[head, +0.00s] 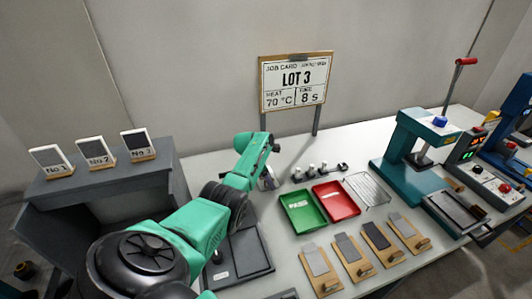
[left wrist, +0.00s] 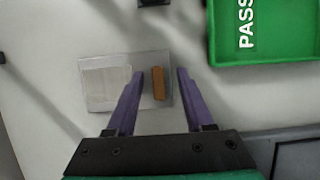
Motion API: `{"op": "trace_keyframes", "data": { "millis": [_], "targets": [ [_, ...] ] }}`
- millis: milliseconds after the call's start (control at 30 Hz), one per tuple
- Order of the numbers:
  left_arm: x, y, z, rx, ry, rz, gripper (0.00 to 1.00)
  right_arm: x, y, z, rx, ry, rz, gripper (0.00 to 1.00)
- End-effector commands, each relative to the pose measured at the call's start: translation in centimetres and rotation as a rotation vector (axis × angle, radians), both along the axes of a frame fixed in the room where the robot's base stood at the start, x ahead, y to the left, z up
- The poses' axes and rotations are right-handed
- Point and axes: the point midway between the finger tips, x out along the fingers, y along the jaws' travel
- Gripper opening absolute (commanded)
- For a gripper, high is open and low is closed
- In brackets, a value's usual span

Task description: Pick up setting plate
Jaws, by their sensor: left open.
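In the left wrist view a thin grey plate (left wrist: 149,119) with a wooden grip block (left wrist: 158,84) lies on the table; it looks like the setting plate. A pale square lies at its left side. My left gripper (left wrist: 160,74) is open, with one purple finger on each side of the block and a gap on both sides. Whether the fingertips are down at the block's height I cannot tell. In the head view my left gripper (head: 268,178) is over the table left of the green tray and mostly hides the plate. My right gripper is not in view.
A green PASS tray (head: 302,212) and a red tray (head: 336,201) lie to the right, beside a wire rack (head: 368,189). Several wooden boards with pads (head: 352,257) lie in front. A teal press (head: 405,150) stands further right. A LOT 3 job card (head: 296,82) stands behind.

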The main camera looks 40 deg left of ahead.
Motion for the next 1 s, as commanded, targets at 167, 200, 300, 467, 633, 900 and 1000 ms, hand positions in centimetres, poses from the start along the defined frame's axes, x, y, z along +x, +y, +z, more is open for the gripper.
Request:
{"op": "trace_keyframes", "data": {
  "millis": [167, 200, 300, 467, 633, 900, 1000],
  "targets": [
    [0.13, -0.01, -0.18, 0.001, -0.002, 0.001, 0.53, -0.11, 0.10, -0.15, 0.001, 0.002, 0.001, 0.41],
    [0.12, -0.02, -0.18, 0.000, -0.001, 0.000, 0.53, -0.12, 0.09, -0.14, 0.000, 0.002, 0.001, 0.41],
    [0.11, -0.02, -0.17, 0.000, -0.001, 0.000, 0.18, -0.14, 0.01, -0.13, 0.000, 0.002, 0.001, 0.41],
    [0.11, -0.02, -0.16, 0.000, -0.001, 0.000, 0.00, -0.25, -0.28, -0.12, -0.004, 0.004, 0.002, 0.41],
    [0.12, -0.02, -0.14, 0.001, -0.001, -0.001, 0.00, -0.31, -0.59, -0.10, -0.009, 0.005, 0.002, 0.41],
    [0.13, -0.02, -0.12, 0.001, -0.001, -0.001, 0.00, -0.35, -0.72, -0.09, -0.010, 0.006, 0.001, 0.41],
    [0.13, -0.01, -0.11, 0.002, -0.002, 0.000, 0.00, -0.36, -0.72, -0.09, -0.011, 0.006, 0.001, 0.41]
  ]
}}
